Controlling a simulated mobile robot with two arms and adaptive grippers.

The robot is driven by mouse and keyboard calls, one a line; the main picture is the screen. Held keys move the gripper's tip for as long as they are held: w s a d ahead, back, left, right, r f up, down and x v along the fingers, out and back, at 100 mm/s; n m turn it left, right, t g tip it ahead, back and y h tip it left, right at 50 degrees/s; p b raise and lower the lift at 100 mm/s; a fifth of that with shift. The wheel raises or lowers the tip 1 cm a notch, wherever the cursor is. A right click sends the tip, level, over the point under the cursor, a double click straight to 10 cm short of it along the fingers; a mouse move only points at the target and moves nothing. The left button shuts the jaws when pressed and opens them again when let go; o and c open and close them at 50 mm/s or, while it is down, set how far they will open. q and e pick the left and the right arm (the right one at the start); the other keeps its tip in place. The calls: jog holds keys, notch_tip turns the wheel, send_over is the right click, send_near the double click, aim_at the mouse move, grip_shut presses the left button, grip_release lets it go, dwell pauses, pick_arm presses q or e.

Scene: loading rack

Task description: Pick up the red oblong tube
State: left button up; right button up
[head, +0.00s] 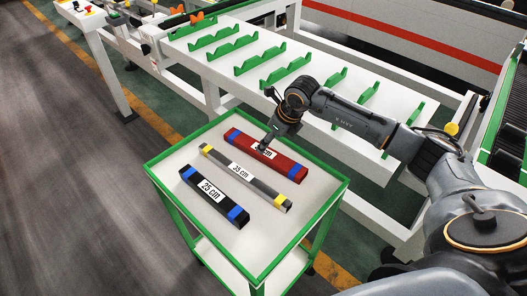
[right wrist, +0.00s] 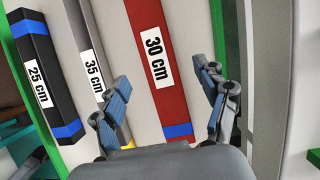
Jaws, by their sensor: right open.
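The red oblong tube (head: 287,165) has blue bands near its ends and a white label. It lies on the green-edged cart top (head: 171,162), farthest back of three tubes. In the right wrist view the red tube (right wrist: 172,97) shows its "30 cm" label and a blue band. My right gripper (head: 268,146) is over the tube's middle in the head view and hides part of the label. In the right wrist view the right gripper (right wrist: 165,92) is open, its fingers apart on either side of the red tube, with nothing held. My left gripper is not in view.
A grey tube (head: 268,188) with yellow bands and "35 cm" lies beside the red one. A black tube (head: 207,202) marked "25 cm" lies nearer. Behind the cart stands a white rack (head: 232,55) with green notched holders. The cart top's front area is clear.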

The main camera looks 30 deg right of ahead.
aim_at(266, 152)
jog(key=shift+w+a+f+p, duration=0.1)
jog(key=shift+a+f+p, duration=0.1)
jog(key=shift+f+p, duration=0.25)
jog(key=p+x, duration=0.1)
jog(key=x, duration=0.2)
jog(key=shift+a+f, duration=0.1)
jog(key=shift+f, duration=0.3)
jog(key=shift+w+f, duration=0.25)
jog(key=shift+f, duration=0.1)
jog(key=shift+c, duration=0.4)
jog(key=shift+r, duration=0.1)
grip_shut()
